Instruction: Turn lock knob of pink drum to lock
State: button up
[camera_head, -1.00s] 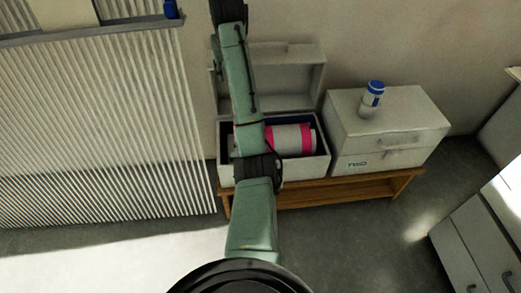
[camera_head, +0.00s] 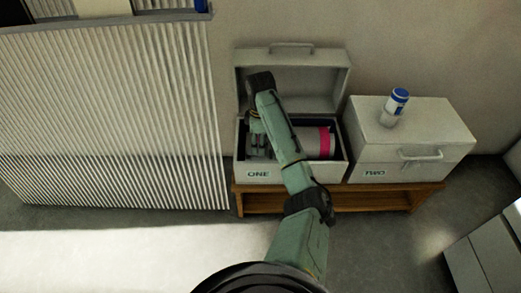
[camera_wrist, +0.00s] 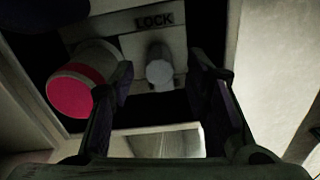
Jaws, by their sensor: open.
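The pink drum (camera_head: 325,143) lies on its side inside the open box marked ONE; it has a white body with a pink band. In the wrist view the drum (camera_wrist: 72,93) shows at the left with its round pink end. A grey lock knob (camera_wrist: 160,70) sits on a pale panel below the dark LOCK label (camera_wrist: 154,19). My gripper (camera_head: 258,150) points down into the left part of the box. In the wrist view my gripper (camera_wrist: 162,82) is open, its fingers on either side of the knob. Contact with the knob cannot be told.
The raised lid of box ONE (camera_head: 320,72) stands behind my wrist. The closed box TWO (camera_head: 430,125) is to the right with a blue-capped bottle (camera_head: 397,101) on top. Both boxes rest on a wooden bench (camera_head: 380,199). A ribbed white panel (camera_head: 110,120) stands at the left.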

jog(key=shift+f, duration=1.65)
grip_shut()
